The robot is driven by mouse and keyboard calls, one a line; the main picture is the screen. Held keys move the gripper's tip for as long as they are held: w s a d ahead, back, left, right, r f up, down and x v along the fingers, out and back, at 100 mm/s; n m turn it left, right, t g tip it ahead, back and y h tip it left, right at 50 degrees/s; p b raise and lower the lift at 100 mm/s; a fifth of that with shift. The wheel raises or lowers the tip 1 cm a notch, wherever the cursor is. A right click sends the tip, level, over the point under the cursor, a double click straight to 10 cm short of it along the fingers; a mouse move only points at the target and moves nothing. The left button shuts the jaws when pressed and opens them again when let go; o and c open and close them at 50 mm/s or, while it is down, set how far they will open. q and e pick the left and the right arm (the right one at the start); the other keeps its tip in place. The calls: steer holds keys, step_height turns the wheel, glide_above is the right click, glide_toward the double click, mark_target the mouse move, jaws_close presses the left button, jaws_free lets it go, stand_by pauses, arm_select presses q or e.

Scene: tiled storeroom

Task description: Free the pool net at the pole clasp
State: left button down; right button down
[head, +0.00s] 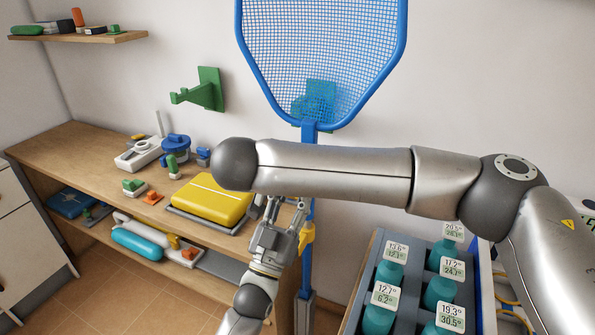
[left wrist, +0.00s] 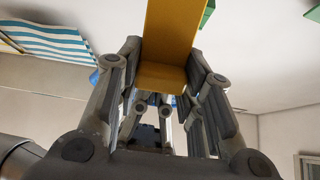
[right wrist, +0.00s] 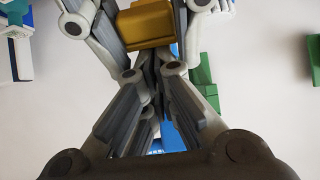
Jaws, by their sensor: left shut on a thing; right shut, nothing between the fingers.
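The pool net (head: 322,60), a blue mesh in a blue frame, hangs upright against the wall. Its blue pole (head: 306,268) runs down behind my right arm. A yellow clasp (head: 307,237) is at the pole. In the left wrist view my left gripper (left wrist: 168,78) is shut on a yellow part (left wrist: 172,30), seemingly the clasp. In the head view my left arm rises from the bottom, its fingertips (head: 284,208) close below my right arm. My right gripper (right wrist: 152,68) is shut and empty, close to the yellow part (right wrist: 144,22). The head view hides most of it.
Green wall brackets (head: 205,90) hang left of and behind the net. A wooden bench (head: 85,150) at left holds a yellow case (head: 210,198) and small tools. A crate (head: 362,285) of teal bottles stands at lower right. My right arm crosses before the pole.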

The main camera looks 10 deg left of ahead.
steer(key=shift+s+a+f, duration=0.25)
steer(key=shift+s+f, duration=0.25)
steer(key=shift+s, duration=0.05)
arm_select(q)
steer(key=shift+r, duration=0.1)
arm_select(e)
steer(key=shift+s, duration=0.15)
arm_select(q)
steer(key=shift+w, duration=0.1)
steer(key=c, duration=1.2)
jaws_free()
steer(key=shift+c, duration=0.2)
arm_select(e)
steer(key=shift+d, duration=0.1)
arm_select(q)
steer(key=shift+o, duration=1.4)
arm_select(e)
steer(key=shift+w, duration=0.2)
steer(key=shift+d+r, duration=0.1)
steer(key=shift+r, duration=0.05)
